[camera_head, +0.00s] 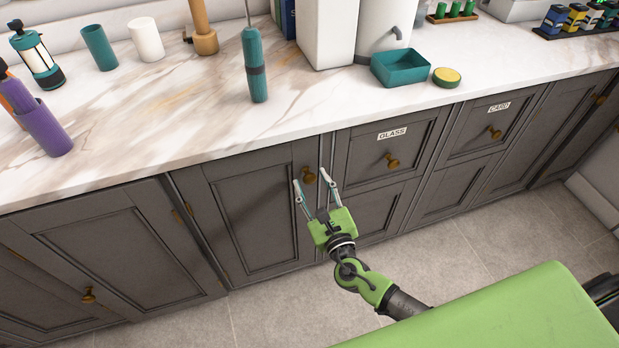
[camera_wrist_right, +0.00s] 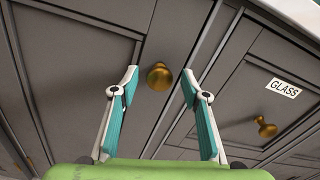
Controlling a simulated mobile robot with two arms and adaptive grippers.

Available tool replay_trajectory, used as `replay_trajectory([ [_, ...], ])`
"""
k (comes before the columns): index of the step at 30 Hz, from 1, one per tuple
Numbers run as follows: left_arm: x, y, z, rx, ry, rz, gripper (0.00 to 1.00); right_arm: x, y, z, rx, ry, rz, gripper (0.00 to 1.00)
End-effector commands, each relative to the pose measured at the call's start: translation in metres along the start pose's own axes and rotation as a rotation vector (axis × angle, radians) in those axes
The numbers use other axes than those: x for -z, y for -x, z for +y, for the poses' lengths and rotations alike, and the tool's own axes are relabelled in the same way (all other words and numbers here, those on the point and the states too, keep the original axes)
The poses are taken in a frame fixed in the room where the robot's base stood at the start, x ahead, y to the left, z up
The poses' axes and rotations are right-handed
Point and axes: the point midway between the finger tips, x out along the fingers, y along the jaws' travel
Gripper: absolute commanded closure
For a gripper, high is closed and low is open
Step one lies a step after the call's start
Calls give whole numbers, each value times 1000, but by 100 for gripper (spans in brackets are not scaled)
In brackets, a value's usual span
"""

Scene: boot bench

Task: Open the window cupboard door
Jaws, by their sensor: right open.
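A grey panelled cupboard door (camera_head: 262,208) is closed under the counter, just left of the drawer labelled GLASS. Its round brass knob (camera_head: 309,175) is at its upper right. No label shows on this door. My right gripper (camera_head: 310,180) is open in front of the knob. In the right wrist view, the knob (camera_wrist_right: 159,76) appears between the two spread fingertips (camera_wrist_right: 160,84), with a gap on each side. I cannot tell whether the fingertips reach the knob in depth. My left gripper is not in view.
The GLASS drawer (camera_head: 390,151) and CARD drawer (camera_head: 489,132) are closed, with brass knobs. Another closed cupboard door (camera_head: 115,255) is at the left. The marble counter (camera_head: 200,130) holds cups, a teal screwdriver (camera_head: 255,70) and a teal tray (camera_head: 400,72). The tiled floor (camera_head: 270,310) looks clear.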

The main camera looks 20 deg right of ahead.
Motion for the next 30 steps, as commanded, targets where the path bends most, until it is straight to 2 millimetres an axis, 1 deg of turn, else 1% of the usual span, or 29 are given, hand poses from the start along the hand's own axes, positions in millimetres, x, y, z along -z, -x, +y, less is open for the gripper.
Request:
replay_trajectory([
  [1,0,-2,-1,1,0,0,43,0,-8,0,2,-1,-1,58],
  [3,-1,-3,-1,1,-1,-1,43,1,-15,0,1,-1,0,58],
  [6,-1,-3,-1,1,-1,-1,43,1,-21,0,1,-1,1,58],
  [16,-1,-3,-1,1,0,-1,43,0,-24,0,0,-1,1,58],
  [17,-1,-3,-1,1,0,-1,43,0,-24,0,0,-1,1,66],
  [18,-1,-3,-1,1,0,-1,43,0,-24,0,0,-1,1,76],
  [21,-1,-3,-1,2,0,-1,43,0,-24,0,0,-1,1,100],
  [26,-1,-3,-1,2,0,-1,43,1,-23,0,0,-1,2,100],
  [30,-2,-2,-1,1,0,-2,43,1,-18,-2,9,-1,6,100],
])
